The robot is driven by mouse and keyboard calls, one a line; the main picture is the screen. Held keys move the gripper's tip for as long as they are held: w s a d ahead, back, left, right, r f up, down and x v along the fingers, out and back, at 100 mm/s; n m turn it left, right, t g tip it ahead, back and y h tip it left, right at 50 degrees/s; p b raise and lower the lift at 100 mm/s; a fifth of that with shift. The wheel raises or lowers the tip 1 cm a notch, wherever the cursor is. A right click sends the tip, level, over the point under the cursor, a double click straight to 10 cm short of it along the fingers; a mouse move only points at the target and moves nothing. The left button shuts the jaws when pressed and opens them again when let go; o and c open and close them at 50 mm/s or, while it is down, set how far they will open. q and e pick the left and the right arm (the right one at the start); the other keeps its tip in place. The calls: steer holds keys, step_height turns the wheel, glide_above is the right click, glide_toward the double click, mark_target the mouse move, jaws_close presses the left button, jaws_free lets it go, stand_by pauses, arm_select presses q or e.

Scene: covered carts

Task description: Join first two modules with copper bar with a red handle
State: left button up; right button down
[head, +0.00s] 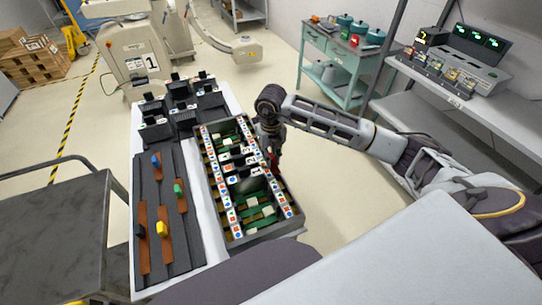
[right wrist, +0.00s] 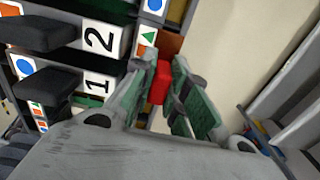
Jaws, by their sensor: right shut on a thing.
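My right gripper (head: 273,165) is over the right side of a crate of modules (head: 284,188). In the right wrist view its green-padded fingers (right wrist: 170,90) are shut on the red handle (right wrist: 160,83) of a copper bar (right wrist: 172,44). The bar is mostly hidden by the fingers; its far end lies close to a tile with a green triangle, and I cannot tell whether it touches. Modules labelled 1 (right wrist: 97,84) and 2 (right wrist: 101,38) are to the left of the fingers, with black blocks on them. My left gripper is not in view.
A dark tray (head: 184,250) left of the crate holds copper bars with blue, green, black and yellow handles. Black bins (head: 180,110) stand behind it. A grey cart (head: 60,225) is at the left, a teal cart (head: 340,70) at the back. Floor right of the crate is clear.

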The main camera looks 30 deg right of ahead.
steer(key=shift+f, duration=0.2)
stand_by(0.6)
steer(key=c, duration=1.3)
jaws_free()
steer(key=shift+r, duration=0.15)
steer(key=shift+r, duration=5.85)
